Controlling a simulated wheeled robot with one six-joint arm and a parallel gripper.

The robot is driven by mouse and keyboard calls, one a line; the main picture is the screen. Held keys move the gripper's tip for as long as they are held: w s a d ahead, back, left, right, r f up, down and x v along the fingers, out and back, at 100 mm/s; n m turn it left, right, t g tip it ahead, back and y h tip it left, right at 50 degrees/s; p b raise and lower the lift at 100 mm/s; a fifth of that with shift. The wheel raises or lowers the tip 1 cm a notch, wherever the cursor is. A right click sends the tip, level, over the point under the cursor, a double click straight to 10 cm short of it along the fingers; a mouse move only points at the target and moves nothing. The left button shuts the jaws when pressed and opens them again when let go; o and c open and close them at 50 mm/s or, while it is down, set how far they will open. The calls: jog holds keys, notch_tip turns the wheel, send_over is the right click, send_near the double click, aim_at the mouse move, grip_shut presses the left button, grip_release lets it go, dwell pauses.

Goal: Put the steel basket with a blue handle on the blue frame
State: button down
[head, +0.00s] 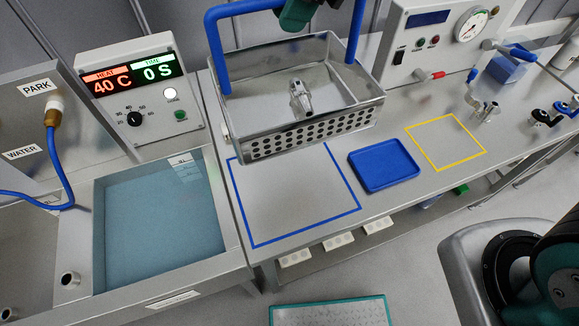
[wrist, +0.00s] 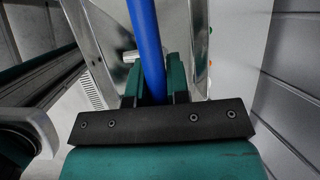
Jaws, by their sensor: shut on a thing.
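The steel basket (head: 310,135) has perforated walls and a tall blue handle (head: 215,50). It appears to hang above the bench at the back edge of the blue frame (head: 357,209), covering part of it. A small metal part (head: 300,98) lies inside the basket. My gripper (head: 297,14) is at the top of the head view, shut on the handle's crossbar. In the wrist view the blue handle (wrist: 146,45) runs between the green fingers (wrist: 152,88). The inside of the blue frame is bare where it shows.
A water bath (head: 160,220) lies left of the frame, with a heat and time control box (head: 135,95) behind it. A blue tray (head: 384,165) and a yellow frame (head: 483,151) lie to the right.

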jog(key=f, duration=0.1)
jog(key=b, duration=0.9)
send_over(292, 89)
notch_tip(292, 89, down, 8)
notch_tip(292, 89, down, 20)
jog(key=p, duration=0.2)
jog(key=c, duration=1.1)
grip_release()
jog(key=shift+s, duration=0.1)
